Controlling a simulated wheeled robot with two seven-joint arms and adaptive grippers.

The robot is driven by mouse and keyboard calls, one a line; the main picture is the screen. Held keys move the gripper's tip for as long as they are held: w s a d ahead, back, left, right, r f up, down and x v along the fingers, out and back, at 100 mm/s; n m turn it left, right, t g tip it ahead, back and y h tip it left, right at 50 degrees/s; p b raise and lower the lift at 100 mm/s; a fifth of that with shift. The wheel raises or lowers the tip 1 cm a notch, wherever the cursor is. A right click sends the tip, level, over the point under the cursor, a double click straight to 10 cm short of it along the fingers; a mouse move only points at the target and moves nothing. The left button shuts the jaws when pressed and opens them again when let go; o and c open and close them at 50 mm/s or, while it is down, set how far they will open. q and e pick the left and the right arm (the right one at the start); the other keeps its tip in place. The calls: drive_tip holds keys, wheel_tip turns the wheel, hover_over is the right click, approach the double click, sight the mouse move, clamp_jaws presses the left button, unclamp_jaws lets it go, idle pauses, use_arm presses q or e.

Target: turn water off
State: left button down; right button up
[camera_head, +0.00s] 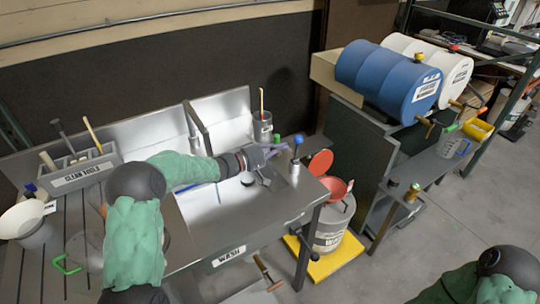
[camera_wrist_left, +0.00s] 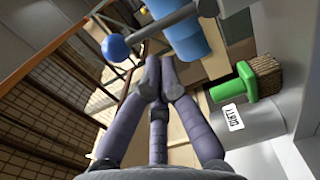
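The sink (camera_head: 222,262) has a grey tap post with a blue ball knob (camera_head: 298,140) at its right rim. In the left wrist view the blue knob (camera_wrist_left: 116,47) sits on the end of a grey rod, up and left of the fingertips and apart from them. My left gripper (camera_head: 283,147) reaches across the basin, just left of the knob. In the wrist view its fingers (camera_wrist_left: 159,75) converge with nothing visible between them. Whether water runs from the tap cannot be told. My right arm shows at bottom right, but its gripper is out of view.
A pot (camera_head: 263,127) with a wooden-handled tool stands behind the gripper. A green-handled brush (camera_wrist_left: 240,82) is close on the right by a "DIRTY" label (camera_wrist_left: 233,117).

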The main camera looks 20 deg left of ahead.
use_arm(q)
drive_tip(key=shift+x, duration=1)
drive_tip(key=shift+s+d+r+m, duration=0.1)
drive_tip(key=shift+s+d+m, duration=0.05)
drive_tip(key=shift+m, duration=0.15)
